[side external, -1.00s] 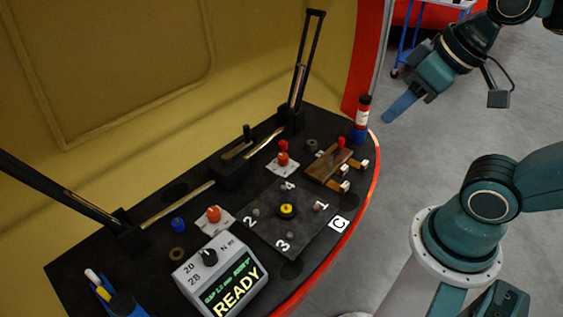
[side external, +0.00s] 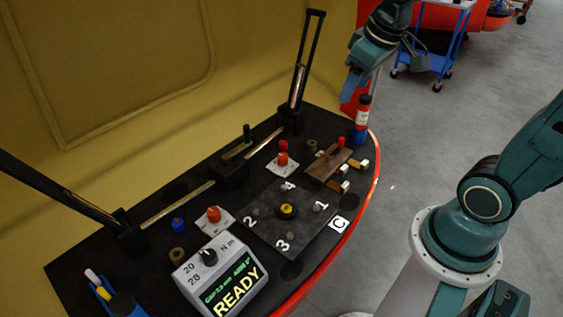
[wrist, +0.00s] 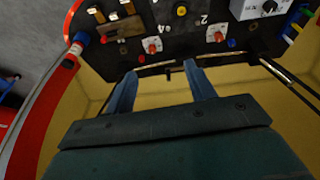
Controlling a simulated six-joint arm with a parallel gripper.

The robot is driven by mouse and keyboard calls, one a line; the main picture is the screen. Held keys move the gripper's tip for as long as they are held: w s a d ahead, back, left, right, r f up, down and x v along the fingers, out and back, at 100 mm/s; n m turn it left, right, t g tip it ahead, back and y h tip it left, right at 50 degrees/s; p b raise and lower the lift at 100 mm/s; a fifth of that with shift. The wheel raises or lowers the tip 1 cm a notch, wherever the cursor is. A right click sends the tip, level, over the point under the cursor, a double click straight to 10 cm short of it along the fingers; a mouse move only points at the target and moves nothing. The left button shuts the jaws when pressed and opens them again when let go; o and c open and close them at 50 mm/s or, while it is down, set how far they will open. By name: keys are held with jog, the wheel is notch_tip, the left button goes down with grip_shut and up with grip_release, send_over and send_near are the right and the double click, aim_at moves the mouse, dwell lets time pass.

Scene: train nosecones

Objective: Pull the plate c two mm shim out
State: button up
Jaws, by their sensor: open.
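The dark plate (side external: 270,222) marked C lies on the black deck, with numbered corners and a yellow knob (side external: 287,210) at its middle. Beside its far right edge is a brown block (side external: 328,165) with a red knob and several small brass-and-white tabs (side external: 345,170) along its right side. The block also shows in the wrist view (wrist: 121,27). I cannot tell which piece is the two mm shim; no thickness marking is readable. My gripper (wrist: 163,74) is open and empty. In the side view its blue fingers (side external: 352,84) are above the deck's far right corner, apart from everything.
Two red knobs on white pads (side external: 283,163) and a READY box (side external: 222,278) are on the deck. The yellow wall rises behind.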

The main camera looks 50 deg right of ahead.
jog(key=w+d+f+g, duration=0.1)
jog(key=w+d+f, duration=0.4)
jog(key=g, duration=0.3)
send_over(344, 167)
notch_tip(344, 167, down, 23)
jog(key=shift+r+y, duration=0.2)
jog(key=shift+y, duration=0.2)
jog(key=shift+f, duration=0.15)
jog(key=shift+f, duration=6.7)
